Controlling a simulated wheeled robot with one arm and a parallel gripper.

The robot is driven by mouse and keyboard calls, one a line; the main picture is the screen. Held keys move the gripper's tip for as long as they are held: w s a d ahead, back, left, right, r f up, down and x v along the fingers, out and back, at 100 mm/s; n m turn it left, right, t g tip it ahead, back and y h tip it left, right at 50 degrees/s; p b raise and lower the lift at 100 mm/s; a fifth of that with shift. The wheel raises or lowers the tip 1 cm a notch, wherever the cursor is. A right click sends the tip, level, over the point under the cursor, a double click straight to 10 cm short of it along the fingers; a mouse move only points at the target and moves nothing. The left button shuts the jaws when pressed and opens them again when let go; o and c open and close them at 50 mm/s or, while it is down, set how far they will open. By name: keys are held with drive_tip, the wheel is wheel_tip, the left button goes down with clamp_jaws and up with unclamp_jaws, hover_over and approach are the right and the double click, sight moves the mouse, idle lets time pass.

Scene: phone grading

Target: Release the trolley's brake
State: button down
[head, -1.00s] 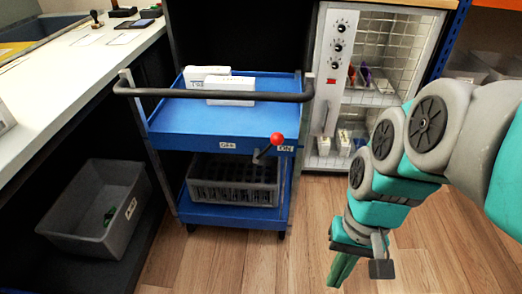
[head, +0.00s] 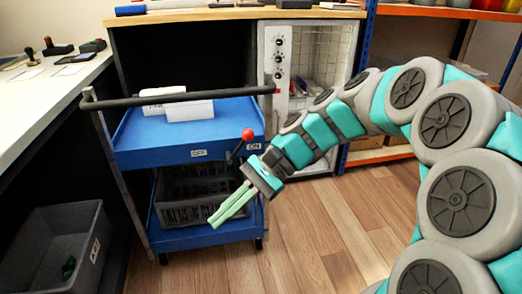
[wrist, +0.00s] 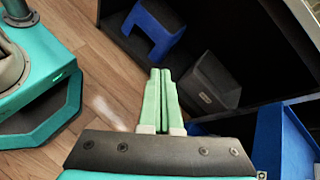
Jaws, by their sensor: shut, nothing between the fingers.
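The blue two-shelf trolley (head: 180,152) stands by the left counter, with a dark push bar across its near side. Its brake lever (head: 237,153) has a red knob (head: 248,135) and leans up to the right, beside the ON label (head: 254,146). The OFF label (head: 199,153) is to its left. My gripper (head: 217,222) is shut and empty, pointing down and left in front of the lower shelf, below the knob. In the wrist view my gripper (wrist: 158,85) also shows closed fingers. The trolley's blue edge (wrist: 290,140) shows at the right there; the lever does not.
White boxes (head: 188,105) lie on the trolley's top shelf and a dark crate (head: 190,200) on its lower one. A grey bin (head: 55,245) stands at the left. A glass-fronted cabinet (head: 280,60) stands behind. Wooden floor (head: 320,235) is clear at the right.

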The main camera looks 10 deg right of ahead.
drive_tip(key=w+d+m+t+y+b, duration=0.3)
drive_tip(key=w+d+m+y+b, duration=0.45)
drive_tip(key=w, duration=0.65)
drive_tip(key=w+d+f+m+t+y, duration=0.1)
drive_tip(key=w+d+f+m+t, duration=0.1)
drive_tip(key=d, duration=0.7)
drive_tip(key=w+d+f+m+t+y, duration=0.1)
drive_tip(key=w+d+f+m+t, duration=0.2)
drive_tip(key=w+d, duration=0.3)
drive_tip(key=d+t, duration=0.1)
drive_tip(key=d, duration=0.3)
drive_tip(key=shift+d+m+t+b, duration=0.15)
drive_tip(key=shift+m+t+b, duration=0.15)
drive_tip(key=shift+m+b, duration=0.1)
drive_tip(key=shift+r, duration=0.1)
drive_tip(key=p+x, duration=0.5)
drive_tip(key=x, duration=0.9)
